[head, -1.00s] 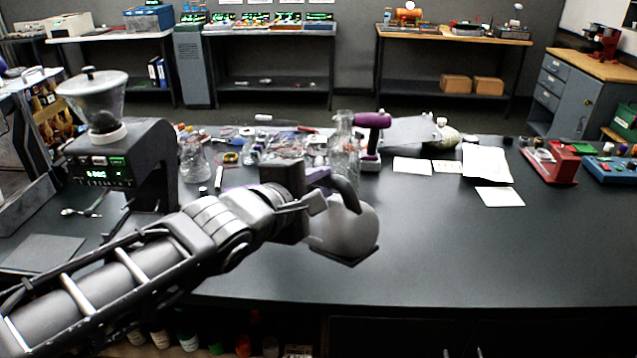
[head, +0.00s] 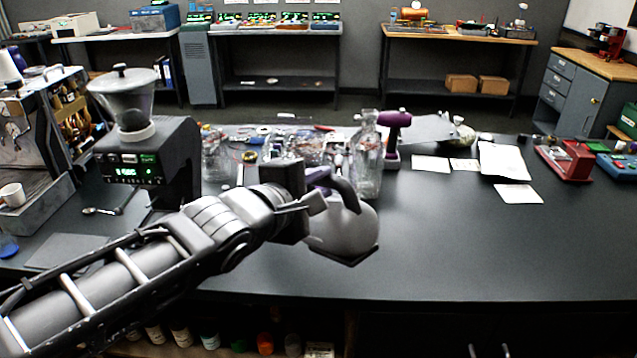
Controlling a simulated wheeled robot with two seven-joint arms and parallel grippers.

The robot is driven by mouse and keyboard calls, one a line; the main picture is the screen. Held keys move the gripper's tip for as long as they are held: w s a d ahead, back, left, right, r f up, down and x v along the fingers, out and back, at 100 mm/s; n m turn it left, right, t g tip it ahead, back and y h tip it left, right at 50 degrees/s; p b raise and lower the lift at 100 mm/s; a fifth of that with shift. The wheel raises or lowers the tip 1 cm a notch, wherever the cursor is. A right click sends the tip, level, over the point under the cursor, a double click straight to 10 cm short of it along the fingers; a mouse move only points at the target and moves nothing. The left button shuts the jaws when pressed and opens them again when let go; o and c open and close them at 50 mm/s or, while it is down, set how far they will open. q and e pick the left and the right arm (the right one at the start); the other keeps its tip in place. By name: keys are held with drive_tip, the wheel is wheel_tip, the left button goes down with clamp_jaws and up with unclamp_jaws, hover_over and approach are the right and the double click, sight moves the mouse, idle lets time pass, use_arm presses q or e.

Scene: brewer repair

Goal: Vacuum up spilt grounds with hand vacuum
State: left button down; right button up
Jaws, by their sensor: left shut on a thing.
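My left gripper (head: 308,205) comes in from the left and is shut on the dark curved handle of a grey, rounded hand vacuum (head: 346,232). The vacuum is held over the front middle of the black bench (head: 480,250), with its flat dark edge facing down. I cannot tell whether it touches the bench top. My gripper and arm hide part of the vacuum and the bench behind them. I cannot make out any spilt grounds.
A grinder (head: 150,150) with a clear hopper stands left, beside an espresso machine (head: 30,140). Glass jars, including a tall bottle (head: 368,165), and a purple drill-like tool (head: 393,128) stand behind the vacuum. Papers (head: 503,162) lie back right. The bench's right front is clear.

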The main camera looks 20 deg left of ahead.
use_arm(q)
drive_tip(key=shift+r, duration=0.1)
drive_tip(key=shift+w+a+f+b, duration=0.15)
drive_tip(key=shift+a+f+b, duration=0.15)
drive_tip(key=shift+f, duration=0.45)
drive_tip(key=shift+w+a+f+b, duration=0.15)
drive_tip(key=shift+a+f+b, duration=0.15)
drive_tip(key=shift+f, duration=0.45)
drive_tip(key=shift+w+a+f+b, duration=0.2)
drive_tip(key=shift+f+b, duration=0.15)
drive_tip(key=shift+f, duration=0.4)
drive_tip(key=shift+w+a+f+b, duration=0.1)
drive_tip(key=shift+a+f+b, duration=0.2)
drive_tip(key=shift+f, duration=0.3)
drive_tip(key=shift+w+a+f+b, duration=0.1)
drive_tip(key=shift+a+f+b, duration=0.15)
drive_tip(key=shift+f, duration=0.3)
drive_tip(key=shift+w+a+p, duration=0.2)
drive_tip(key=shift+a+p, duration=0.1)
drive_tip(key=shift+w+a+f+p, duration=0.2)
drive_tip(key=shift+w+a+p, duration=0.1)
drive_tip(key=shift+a, duration=0.2)
drive_tip(key=shift+w+a+f+p, duration=0.15)
drive_tip(key=shift+a+p, duration=0.15)
drive_tip(key=shift+a, duration=0.2)
